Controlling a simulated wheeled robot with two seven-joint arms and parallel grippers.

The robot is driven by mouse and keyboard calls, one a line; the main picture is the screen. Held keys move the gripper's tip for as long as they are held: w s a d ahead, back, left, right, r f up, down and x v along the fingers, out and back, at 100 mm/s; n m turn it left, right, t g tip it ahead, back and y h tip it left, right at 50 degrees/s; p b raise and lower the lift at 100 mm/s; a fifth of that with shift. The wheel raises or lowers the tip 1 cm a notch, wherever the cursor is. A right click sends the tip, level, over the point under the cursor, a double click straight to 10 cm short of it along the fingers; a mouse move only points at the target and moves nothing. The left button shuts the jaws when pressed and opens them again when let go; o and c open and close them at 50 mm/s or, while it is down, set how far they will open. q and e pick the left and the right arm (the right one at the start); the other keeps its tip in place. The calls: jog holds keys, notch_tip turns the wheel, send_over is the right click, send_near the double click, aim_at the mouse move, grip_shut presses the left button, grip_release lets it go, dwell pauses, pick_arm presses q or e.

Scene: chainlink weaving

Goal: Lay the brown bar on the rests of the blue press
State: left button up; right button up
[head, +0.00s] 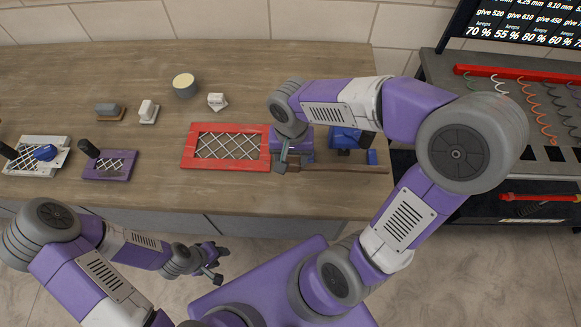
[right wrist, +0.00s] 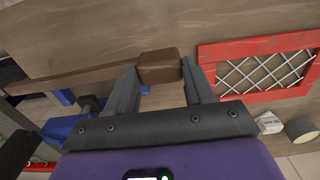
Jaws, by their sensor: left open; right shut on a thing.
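The brown bar (head: 345,169) lies along the front of the table, its long part pointing right in the head view. My right gripper (head: 282,162) is shut on the bar's left end; the right wrist view shows the thick brown end (right wrist: 160,66) between the two fingers (right wrist: 160,82). My left gripper (head: 216,266) is open and empty, in front of the table.
A red frame with wire mesh (head: 187,148) lies just left of my right gripper. Further left are a purple mesh piece (head: 122,175), a white mesh tray (head: 20,167), small blocks (head: 108,110) and a round tub (head: 184,88). A rack with coiled wires (head: 500,88) stands right.

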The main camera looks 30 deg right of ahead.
jog(key=w+d, duration=0.2)
jog(key=w, duration=0.1)
jog(key=w+d+f, duration=0.1)
jog(key=w, duration=0.1)
jog(key=shift+w+d, duration=0.15)
jog(key=shift+f+b, duration=0.35)
jog(key=shift+f, duration=0.35)
jog(key=shift+f+b, duration=0.5)
jog(key=shift+f, duration=0.1)
jog(key=o, duration=1.3)
jog(key=shift+c, duration=0.2)
jog(key=shift+r, duration=0.1)
notch_tip(320, 180, up, 8)
jog(key=p, duration=0.2)
jog(key=shift+f, duration=0.25)
